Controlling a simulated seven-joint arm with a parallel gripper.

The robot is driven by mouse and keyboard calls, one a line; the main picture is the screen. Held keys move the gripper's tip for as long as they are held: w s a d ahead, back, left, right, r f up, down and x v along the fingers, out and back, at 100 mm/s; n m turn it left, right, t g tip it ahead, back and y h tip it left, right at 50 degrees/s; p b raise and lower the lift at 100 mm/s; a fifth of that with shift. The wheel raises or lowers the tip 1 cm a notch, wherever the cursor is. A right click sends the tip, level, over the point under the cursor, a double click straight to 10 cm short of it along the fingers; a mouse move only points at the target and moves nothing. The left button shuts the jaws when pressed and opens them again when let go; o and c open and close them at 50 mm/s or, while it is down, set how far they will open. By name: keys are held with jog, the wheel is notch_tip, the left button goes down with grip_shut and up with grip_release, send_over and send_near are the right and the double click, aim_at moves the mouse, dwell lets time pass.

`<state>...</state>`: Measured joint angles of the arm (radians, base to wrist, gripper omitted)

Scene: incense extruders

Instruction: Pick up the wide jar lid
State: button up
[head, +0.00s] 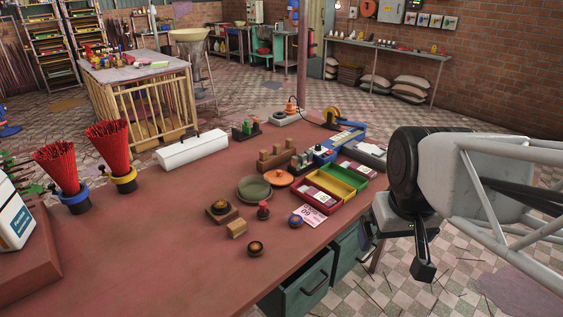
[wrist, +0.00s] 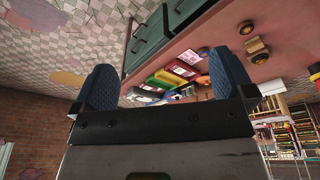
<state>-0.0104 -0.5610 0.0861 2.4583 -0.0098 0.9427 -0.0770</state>
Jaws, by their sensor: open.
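No label marks the wide jar lid. An orange flat round lid with a small knob (head: 278,178) lies on the red-brown table (head: 150,240), right beside a green round dish (head: 254,189). Smaller round knobbed pieces stand nearer: a dark one with a brown top (head: 255,248), a blue one (head: 296,221) and one on a wooden block (head: 220,208). I cannot tell for certain which is the named lid. My gripper (wrist: 165,85) is open and empty, its blue pads wide apart. It is off the table's right side, well away from these pieces.
Red, yellow and green trays (head: 344,180) stand near the table's right edge. A red-handled stamp (head: 263,210), a small wooden block (head: 237,229) and a pink card (head: 313,216) lie close to the round pieces. An open green drawer (head: 305,287) juts out below. The table's front left is clear.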

jog(key=w+a+r+n, duration=0.1)
jog(key=w+a+n, duration=0.1)
jog(key=w, duration=0.5)
jog(key=w+a+r+n, duration=0.1)
jog(key=w+n, duration=0.1)
jog(key=w, duration=0.6)
jog(key=n+g, duration=0.2)
jog(key=n, duration=1.1)
send_over(278, 179)
notch_tip(278, 179, down, 22)
jog(key=shift+s+a+r, duration=0.1)
jog(key=shift+r, duration=0.1)
jog(key=shift+f, duration=1.3)
